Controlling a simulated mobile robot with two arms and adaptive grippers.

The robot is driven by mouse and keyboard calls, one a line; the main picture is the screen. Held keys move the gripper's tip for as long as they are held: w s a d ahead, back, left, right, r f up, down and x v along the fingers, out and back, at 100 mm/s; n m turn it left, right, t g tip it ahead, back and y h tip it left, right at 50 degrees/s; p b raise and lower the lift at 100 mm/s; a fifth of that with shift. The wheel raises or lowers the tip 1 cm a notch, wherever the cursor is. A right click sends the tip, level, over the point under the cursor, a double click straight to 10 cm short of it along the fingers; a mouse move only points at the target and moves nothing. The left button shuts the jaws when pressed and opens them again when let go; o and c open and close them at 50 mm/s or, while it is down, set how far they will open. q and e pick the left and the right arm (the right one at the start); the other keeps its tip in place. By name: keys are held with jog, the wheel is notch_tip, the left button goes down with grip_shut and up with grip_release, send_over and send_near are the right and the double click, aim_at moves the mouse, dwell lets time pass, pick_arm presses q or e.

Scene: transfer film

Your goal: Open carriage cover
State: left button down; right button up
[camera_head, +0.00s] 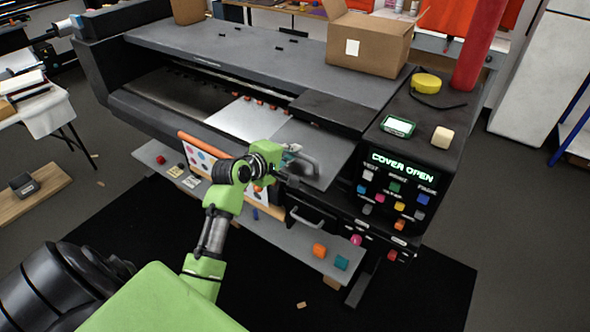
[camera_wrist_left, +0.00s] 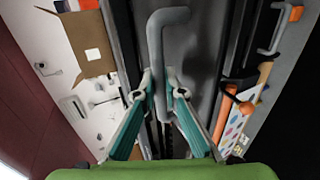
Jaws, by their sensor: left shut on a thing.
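The carriage cover (camera_head: 338,158) is a dark grey panel at the front right of the printer, sloping down from a black housing, with a grey bar handle (camera_head: 309,165). In the wrist view the handle (camera_wrist_left: 156,40) runs down between the teal fingers, and the cover (camera_wrist_left: 200,40) lies behind it. My left gripper (camera_head: 291,157) is at the handle's left end; in the wrist view it (camera_wrist_left: 160,78) is closed around the bar. The printer's display (camera_head: 402,165) reads "COVER OPEN". My right gripper is not in view.
A cardboard box (camera_head: 372,45) and a red cylinder (camera_head: 478,45) stand on the printer's top. A yellow roll (camera_head: 426,83) lies near the control panel. A front shelf (camera_head: 285,245) holds small coloured blocks. The black mat (camera_head: 420,285) in front is mostly clear.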

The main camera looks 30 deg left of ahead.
pick_arm(q)
jog(key=shift+w+r+g, duration=0.15)
jog(key=shift+r+g, duration=0.15)
jog(key=shift+r, duration=0.2)
jog(key=shift+w+r+g, duration=0.15)
jog(key=shift+r+g, duration=0.15)
jog(key=shift+r, duration=0.5)
jog(key=shift+w+r+g, duration=0.15)
jog(key=shift+r+g, duration=0.25)
jog(key=shift+g, duration=0.1)
jog(key=shift+r, duration=0.15)
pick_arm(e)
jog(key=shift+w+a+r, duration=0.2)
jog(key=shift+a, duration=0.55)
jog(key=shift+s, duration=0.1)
pick_arm(q)
jog(key=c, duration=2.1)
grip_release()
jog(key=shift+w, duration=0.1)
jog(key=shift+w+d+f, duration=0.1)
jog(key=shift+w+f, duration=0.05)
jog(key=shift+f, duration=0.05)
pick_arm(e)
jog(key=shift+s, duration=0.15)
